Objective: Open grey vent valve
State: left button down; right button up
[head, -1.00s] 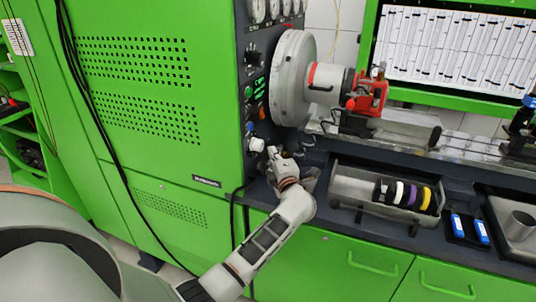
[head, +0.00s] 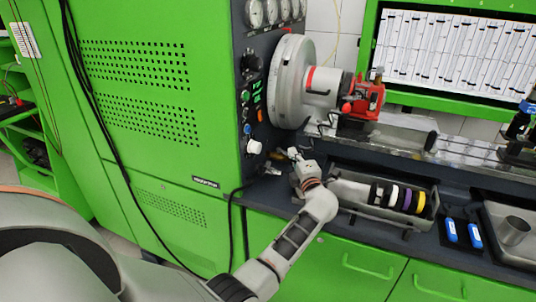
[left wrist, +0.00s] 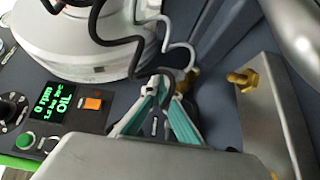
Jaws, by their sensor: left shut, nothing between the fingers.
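A pale grey-white knob (head: 254,147) sits low on the dark side panel of the green cabinet, below a blue knob (head: 247,129). It may be the grey vent valve; no label can be read, and its open or closed state cannot be told. My left gripper (head: 293,154) is to the right of this knob, with a visible gap. In the left wrist view, its teal-sided fingers (left wrist: 160,84) come together at the tips and hold nothing. The pale knob cannot be made out in that view. My right gripper is not in view.
A tray (head: 352,196) with coloured rings stands to the right. In the wrist view, hoses (left wrist: 190,48), a brass fitting (left wrist: 242,78) and an orange switch (left wrist: 93,103) are close by.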

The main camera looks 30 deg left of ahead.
pick_arm(q)
jog(key=shift+w+d+b, duration=0.25)
jog(key=shift+w, duration=0.5)
jog(key=shift+w+d+b, duration=0.25)
jog(key=shift+w, duration=0.45)
